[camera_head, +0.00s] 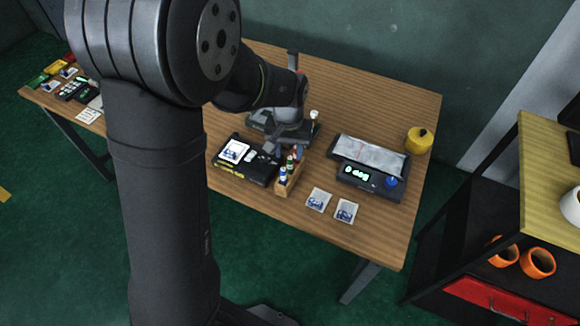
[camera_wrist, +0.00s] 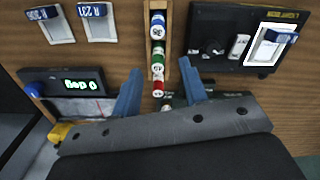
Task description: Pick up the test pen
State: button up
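The test pens stand in a row in a narrow wooden rack (camera_head: 283,184). In the wrist view the rack (camera_wrist: 148,48) runs down the middle, holding a blue-banded pen (camera_wrist: 158,26), a green-banded pen (camera_wrist: 157,62) and a red-banded pen (camera_wrist: 158,89), with numbers on their white tops. More of the row is partly hidden near my gripper's palm. My gripper (camera_wrist: 161,88) is open, its two blue fingers apart on either side of the row near the red-banded pen. I cannot tell their height over it. In the head view my gripper (camera_head: 286,143) is over the rack's far end.
A black light box (camera_head: 243,160) with a white card stands left of the rack. A device with a green display (camera_head: 356,174) and blue knob stands right, with a yellow pot (camera_head: 419,141) behind. Two sample cards (camera_head: 345,211) lie in front.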

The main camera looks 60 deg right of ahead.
aim_at(290, 157)
jog(key=f, duration=0.5)
jog(key=shift+s+d+f, duration=0.1)
jog(key=shift+s+d, duration=0.05)
jog(key=shift+d, duration=0.05)
grip_shut()
